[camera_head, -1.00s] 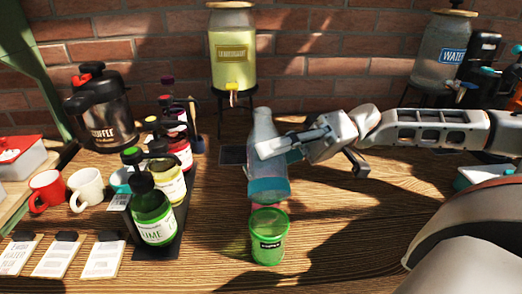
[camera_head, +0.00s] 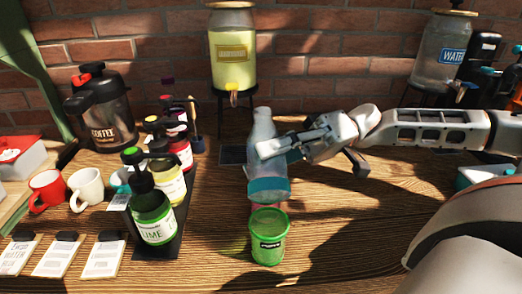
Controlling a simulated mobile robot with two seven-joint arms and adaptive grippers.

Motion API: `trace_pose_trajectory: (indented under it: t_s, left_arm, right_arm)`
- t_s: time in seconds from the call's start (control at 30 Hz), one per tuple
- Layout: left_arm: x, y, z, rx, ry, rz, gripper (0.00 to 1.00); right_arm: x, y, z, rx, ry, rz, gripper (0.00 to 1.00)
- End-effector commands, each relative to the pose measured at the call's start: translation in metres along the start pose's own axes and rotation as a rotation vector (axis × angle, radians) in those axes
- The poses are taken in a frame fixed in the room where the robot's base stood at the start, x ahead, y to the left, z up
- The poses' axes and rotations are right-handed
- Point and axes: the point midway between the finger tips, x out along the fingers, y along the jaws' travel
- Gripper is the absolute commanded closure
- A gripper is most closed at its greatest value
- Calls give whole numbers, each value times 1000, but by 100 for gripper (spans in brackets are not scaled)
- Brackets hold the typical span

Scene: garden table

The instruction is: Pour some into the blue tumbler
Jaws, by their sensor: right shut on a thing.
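My right gripper (camera_head: 288,146) is shut on a translucent pale blue vessel (camera_head: 265,130). It is held at the middle of the table, narrower at its top and with a teal band low down. I cannot tell whether this is the blue tumbler or whether the teal is liquid. A green cup (camera_head: 268,245) with a dark label stands just in front of and below the vessel. Something pink shows at the cup's back rim and is mostly hidden. My left gripper is not in view.
Syrup bottles (camera_head: 152,215) stand in a dark rack to the left, near red (camera_head: 46,190) and white mugs (camera_head: 86,188). A coffee jug (camera_head: 108,120), a yellow drink dispenser (camera_head: 233,60) and a water dispenser (camera_head: 440,50) stand behind.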

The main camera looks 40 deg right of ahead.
Motion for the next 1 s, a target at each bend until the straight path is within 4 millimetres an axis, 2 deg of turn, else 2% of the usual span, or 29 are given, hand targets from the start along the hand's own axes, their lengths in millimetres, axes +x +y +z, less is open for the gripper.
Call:
trace_pose_trajectory:
  t_s: [0.27,0.43,0.7,1.0]
  left_arm:
    - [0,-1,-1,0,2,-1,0]
    - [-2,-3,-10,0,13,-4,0]
    - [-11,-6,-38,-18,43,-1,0]
    - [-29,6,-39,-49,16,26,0]
  right_arm:
    - [0,-1,-1,-2,0,-1,92]
    - [-1,-5,-4,-39,-10,12,92]
    - [-5,-12,-19,-218,-60,81,92]
    - [-10,-11,-31,-419,-119,166,92]
